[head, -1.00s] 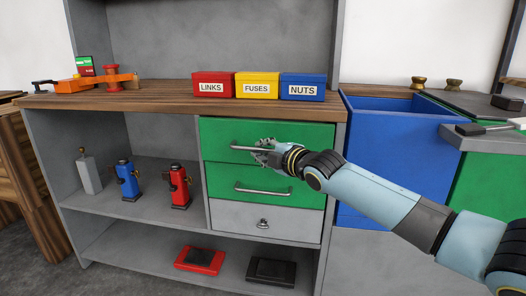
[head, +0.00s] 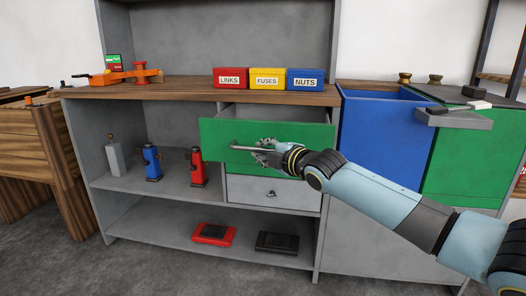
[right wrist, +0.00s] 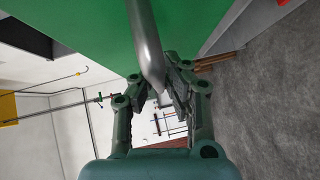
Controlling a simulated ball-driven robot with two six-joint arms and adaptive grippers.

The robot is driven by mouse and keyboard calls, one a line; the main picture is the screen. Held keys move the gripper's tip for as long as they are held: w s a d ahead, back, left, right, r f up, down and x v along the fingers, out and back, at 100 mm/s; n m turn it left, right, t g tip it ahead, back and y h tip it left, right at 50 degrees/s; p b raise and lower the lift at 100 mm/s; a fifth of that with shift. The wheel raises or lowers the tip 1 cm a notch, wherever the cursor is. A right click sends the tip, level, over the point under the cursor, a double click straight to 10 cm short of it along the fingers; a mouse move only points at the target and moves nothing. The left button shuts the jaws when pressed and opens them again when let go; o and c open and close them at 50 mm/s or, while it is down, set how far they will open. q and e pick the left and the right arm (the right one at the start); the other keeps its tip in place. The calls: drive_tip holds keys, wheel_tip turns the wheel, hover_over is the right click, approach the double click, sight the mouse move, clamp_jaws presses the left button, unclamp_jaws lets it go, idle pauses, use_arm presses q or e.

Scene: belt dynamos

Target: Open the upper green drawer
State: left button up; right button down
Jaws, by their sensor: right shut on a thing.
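My left gripper is not in view.
Red, yellow and blue boxes (head: 267,78) stand on the wooden top. A grey drawer (head: 255,193) lies below. Blue and red devices (head: 198,168) stand on the shelf at left, close to the drawer. A blue bin (head: 385,140) is at right. Floor in front is clear.

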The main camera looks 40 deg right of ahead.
drive_tip(key=shift+w+r, duration=0.1)
drive_tip(key=shift+r, duration=0.05)
drive_tip(key=c, duration=1.9)
unclamp_jaws()
drive_tip(key=o, duration=0.5)
drive_tip(key=shift+s, duration=0.2)
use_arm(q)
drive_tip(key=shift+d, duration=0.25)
use_arm(e)
drive_tip(key=s, duration=0.4)
drive_tip(key=s+r, duration=0.1)
drive_tip(key=s, duration=0.6)
drive_tip(key=shift+s+a+r, duration=0.25)
drive_tip(key=shift+s+a, duration=0.05)
drive_tip(key=shift+a, duration=0.05)
